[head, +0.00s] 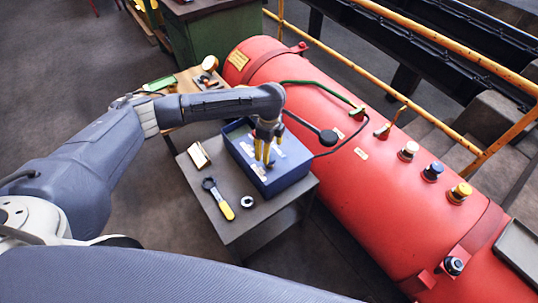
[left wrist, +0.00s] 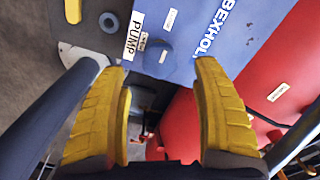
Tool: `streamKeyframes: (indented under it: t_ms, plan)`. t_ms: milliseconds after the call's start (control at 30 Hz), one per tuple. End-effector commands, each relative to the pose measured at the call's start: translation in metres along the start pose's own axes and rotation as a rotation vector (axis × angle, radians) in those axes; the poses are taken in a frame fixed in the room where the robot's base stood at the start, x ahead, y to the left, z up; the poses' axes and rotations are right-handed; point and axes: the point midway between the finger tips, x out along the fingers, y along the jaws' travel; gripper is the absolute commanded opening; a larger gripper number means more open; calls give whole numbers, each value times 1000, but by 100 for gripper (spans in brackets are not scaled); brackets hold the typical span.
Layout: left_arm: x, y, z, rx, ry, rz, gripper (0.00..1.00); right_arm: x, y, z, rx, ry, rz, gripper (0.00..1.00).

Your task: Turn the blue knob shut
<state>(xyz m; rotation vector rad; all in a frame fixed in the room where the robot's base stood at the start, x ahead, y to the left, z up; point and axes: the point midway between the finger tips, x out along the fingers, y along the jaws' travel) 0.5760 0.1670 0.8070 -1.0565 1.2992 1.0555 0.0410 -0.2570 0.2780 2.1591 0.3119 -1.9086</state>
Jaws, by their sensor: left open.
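A blue-topped knob (head: 433,171) stands on the red boiler (head: 350,130), between a white knob (head: 408,150) and a yellow knob (head: 460,192). My left gripper (head: 266,150) is left of these knobs, pointing down over the blue box (head: 288,178) on the small table, well apart from the boiler knobs. In the left wrist view its yellow fingers (left wrist: 162,82) are spread with nothing between them. That view also shows a round blue-grey knob-like part (left wrist: 158,58) on the blue box beside a PUMP label (left wrist: 135,36). My right gripper is not in view.
A green hose (head: 318,86) and a yellow railing (head: 340,62) run near the boiler. Dark floor is clear at left.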

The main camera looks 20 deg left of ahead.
Motion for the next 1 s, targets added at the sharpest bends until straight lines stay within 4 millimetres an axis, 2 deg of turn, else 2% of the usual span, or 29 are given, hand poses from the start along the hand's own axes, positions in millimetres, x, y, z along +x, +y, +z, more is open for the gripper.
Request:
streamKeyframes:
  t_ms: [200,400,600,1000]
  plan:
    - [-37,0,1,1,-1,-2,67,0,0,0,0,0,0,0]
    - [-58,0,1,0,-2,0,67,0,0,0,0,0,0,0]
    - [-66,1,1,1,-1,2,67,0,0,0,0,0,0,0]
    - [-67,1,1,0,-1,2,67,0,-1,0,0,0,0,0]
